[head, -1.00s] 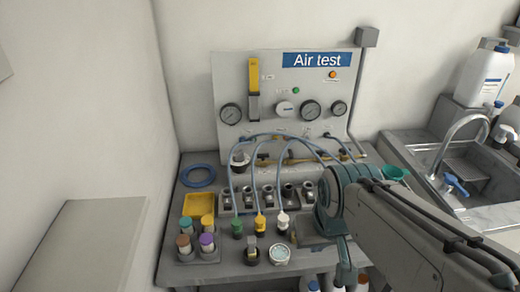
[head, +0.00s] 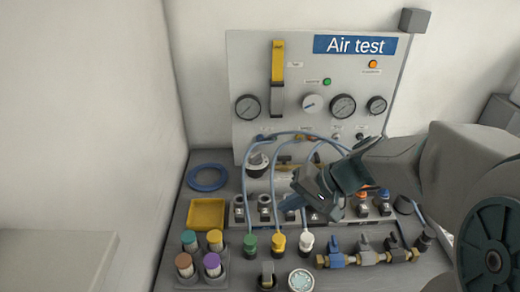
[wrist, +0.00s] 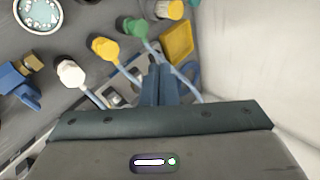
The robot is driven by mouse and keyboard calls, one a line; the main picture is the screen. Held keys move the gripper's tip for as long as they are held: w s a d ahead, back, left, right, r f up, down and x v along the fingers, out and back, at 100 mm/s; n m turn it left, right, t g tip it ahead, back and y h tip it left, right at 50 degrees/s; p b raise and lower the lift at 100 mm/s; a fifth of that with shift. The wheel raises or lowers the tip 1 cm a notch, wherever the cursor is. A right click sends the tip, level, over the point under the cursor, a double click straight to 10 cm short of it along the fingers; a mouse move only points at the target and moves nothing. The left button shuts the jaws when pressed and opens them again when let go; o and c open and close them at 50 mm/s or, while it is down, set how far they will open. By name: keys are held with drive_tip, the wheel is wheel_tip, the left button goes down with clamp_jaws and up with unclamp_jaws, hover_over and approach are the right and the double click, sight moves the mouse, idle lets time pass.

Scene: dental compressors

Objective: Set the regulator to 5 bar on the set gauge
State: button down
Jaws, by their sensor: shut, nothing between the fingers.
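The grey Air test panel (head: 300,75) stands at the back of the bench. It carries several round gauges, among them a left one (head: 248,108), a larger one (head: 343,107) and a right one (head: 376,105), plus a white-faced dial (head: 312,103). Their labels and needle readings are too small to read, so I cannot tell which is the set gauge. A dark knob with a pale top (head: 258,162) stands below the panel and may be the regulator. My gripper (head: 292,202) is shut and empty above the fittings row, right of and nearer than that knob. Its closed fingers (wrist: 160,82) show in the wrist view.
Blue hoses arch over the bench to green (head: 250,245), yellow (head: 278,243) and white (head: 306,243) connectors. A yellow tray (head: 206,214), blue ring (head: 207,177), capped bottles and a blue-handled valve assembly (head: 368,257) surround them. A wall stands close at left.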

drive_tip(key=w+f+m+t+y+b, duration=0.2)
drive_tip(key=w+f+b, duration=0.1)
drive_tip(key=w, duration=0.4)
drive_tip(key=m+t+y+b, duration=0.1)
drive_tip(key=m+t+b, duration=0.15)
drive_tip(key=t, duration=0.25)
approach(254, 162)
drive_tip(key=shift+m, duration=0.25)
drive_tip(key=p+x, duration=0.3)
drive_tip(key=x, duration=0.3)
drive_tip(key=shift+w+a, duration=0.2)
drive_tip(key=shift+w, duration=0.05)
drive_tip(key=shift+d+b, duration=0.1)
drive_tip(key=shift+b, duration=0.2)
drive_tip(key=shift+b, duration=0.75)
